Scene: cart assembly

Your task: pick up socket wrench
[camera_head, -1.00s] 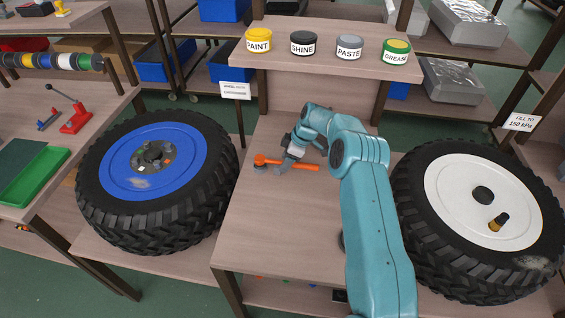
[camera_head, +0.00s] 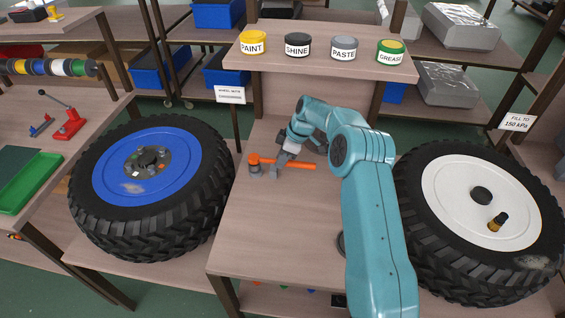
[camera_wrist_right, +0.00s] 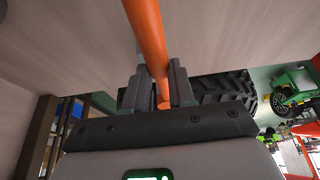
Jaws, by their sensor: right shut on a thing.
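The socket wrench (camera_head: 300,165) has an orange handle and a grey socket head at its left end. It is at the middle of the wooden table, and I cannot tell for sure whether it touches the top. My right gripper (camera_head: 278,168) is shut on the handle near the socket head. In the right wrist view, the orange handle (camera_wrist_right: 148,40) runs between the two dark fingers of the right gripper (camera_wrist_right: 157,88). My left gripper is not in view.
A wheel with a blue rim (camera_head: 110,185) lies left of the table (camera_head: 270,235), and one with a white rim (camera_head: 450,195) lies right. Paint, shine, paste and grease cans (camera_head: 344,48) stand on the shelf behind. The table's front is clear.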

